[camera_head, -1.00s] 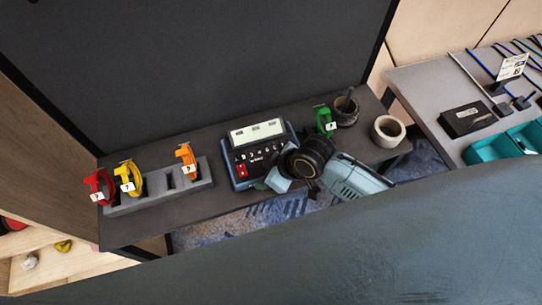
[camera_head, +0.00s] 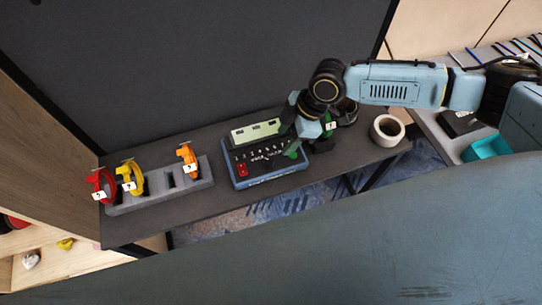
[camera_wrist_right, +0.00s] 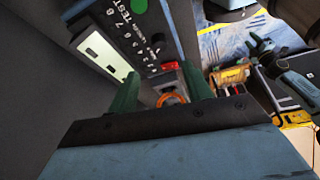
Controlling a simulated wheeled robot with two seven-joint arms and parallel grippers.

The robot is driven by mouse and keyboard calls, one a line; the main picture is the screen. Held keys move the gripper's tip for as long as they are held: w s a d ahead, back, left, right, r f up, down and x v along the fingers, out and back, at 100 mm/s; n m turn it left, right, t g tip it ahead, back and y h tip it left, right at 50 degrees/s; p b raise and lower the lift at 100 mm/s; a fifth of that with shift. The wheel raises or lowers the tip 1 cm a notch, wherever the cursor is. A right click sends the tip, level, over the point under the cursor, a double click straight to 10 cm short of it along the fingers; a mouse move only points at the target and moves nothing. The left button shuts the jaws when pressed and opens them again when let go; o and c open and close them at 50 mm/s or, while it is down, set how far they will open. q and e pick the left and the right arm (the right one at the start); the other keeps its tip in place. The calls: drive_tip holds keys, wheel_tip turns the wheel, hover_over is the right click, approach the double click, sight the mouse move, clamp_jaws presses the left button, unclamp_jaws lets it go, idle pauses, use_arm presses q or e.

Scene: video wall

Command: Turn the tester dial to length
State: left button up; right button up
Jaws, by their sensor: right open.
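The tester (camera_head: 270,178) is a dark box with a blue-grey rim. It lies on the dark shelf, with a pale display (camera_head: 255,132), a row of white marks and a red button (camera_head: 242,169). It also shows in the right wrist view (camera_wrist_right: 140,42). I cannot clearly make out the dial or its setting; a green disc (camera_wrist_right: 139,6) shows at the top edge there. My right gripper (camera_head: 290,139) is over the tester's right side, its green fingers apart. In the wrist view the fingers (camera_wrist_right: 163,88) hold nothing. My left gripper is not in view.
A green roll (camera_head: 331,127), partly hidden, and a pale roll (camera_head: 387,130) are to the right. A dark wall panel (camera_head: 200,70) rises behind the shelf.

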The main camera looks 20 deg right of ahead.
sight(269, 160)
drive_tip(key=b+x, duration=0.1)
drive_tip(key=x, duration=0.9)
drive_tip(key=shift+a+f, duration=0.2)
drive_tip(key=shift+f, duration=0.1)
drive_tip(key=c, duration=1)
